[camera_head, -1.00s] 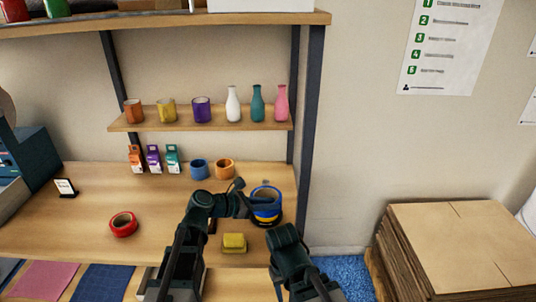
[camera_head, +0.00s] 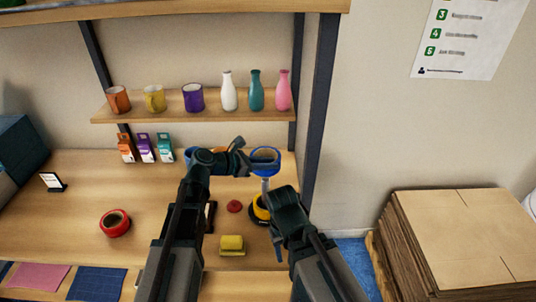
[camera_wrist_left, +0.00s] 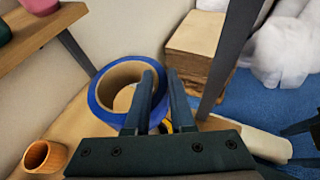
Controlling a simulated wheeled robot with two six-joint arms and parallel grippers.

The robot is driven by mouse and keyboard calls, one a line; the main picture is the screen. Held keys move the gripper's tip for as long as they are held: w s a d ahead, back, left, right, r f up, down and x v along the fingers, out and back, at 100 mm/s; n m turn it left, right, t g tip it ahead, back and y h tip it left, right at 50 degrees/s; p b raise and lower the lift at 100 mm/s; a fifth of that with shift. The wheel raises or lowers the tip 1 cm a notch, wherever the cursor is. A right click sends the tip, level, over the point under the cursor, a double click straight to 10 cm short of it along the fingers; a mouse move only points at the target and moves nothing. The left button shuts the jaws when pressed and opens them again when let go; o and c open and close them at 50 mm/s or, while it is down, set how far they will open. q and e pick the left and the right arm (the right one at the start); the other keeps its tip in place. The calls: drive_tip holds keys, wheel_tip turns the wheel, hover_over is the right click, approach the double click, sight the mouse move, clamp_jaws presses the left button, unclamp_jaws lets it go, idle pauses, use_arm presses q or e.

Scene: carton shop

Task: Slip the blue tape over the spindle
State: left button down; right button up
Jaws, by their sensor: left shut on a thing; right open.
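The blue tape (camera_head: 265,154) is a ring with a tan core, held up at the right of the bench. It also shows in the left wrist view (camera_wrist_left: 97,104). My left gripper (camera_head: 258,166) is shut on its near wall; its fingers (camera_wrist_left: 157,98) pinch it in the wrist view. The grey spindle (camera_head: 265,186) stands below the tape, with yellow tape (camera_head: 258,209) around its dark base. I cannot tell whether the spindle's tip is inside the blue ring. My right gripper (camera_head: 278,250) is open and empty, low in front of the spindle.
A yellow block (camera_head: 231,243) and a small red disc (camera_head: 234,206) lie left of the spindle. Red tape (camera_head: 115,223) lies farther left. A dark shelf post (camera_head: 314,110) rises close to the right. Mugs and vases stand on the shelf (camera_head: 150,116) behind.

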use_arm(q)
drive_tip(key=shift+s, duration=0.15)
drive_tip(key=shift+f+b, duration=0.5)
drive_tip(key=shift+b, duration=0.1)
wheel_tip(320, 180, down, 17)
drive_tip(key=b, duration=1.6)
drive_tip(key=shift+b, duration=0.4)
drive_tip(key=shift+r, duration=0.1)
drive_tip(key=c, duration=0.7)
unclamp_jaws()
drive_tip(key=shift+r, duration=0.15)
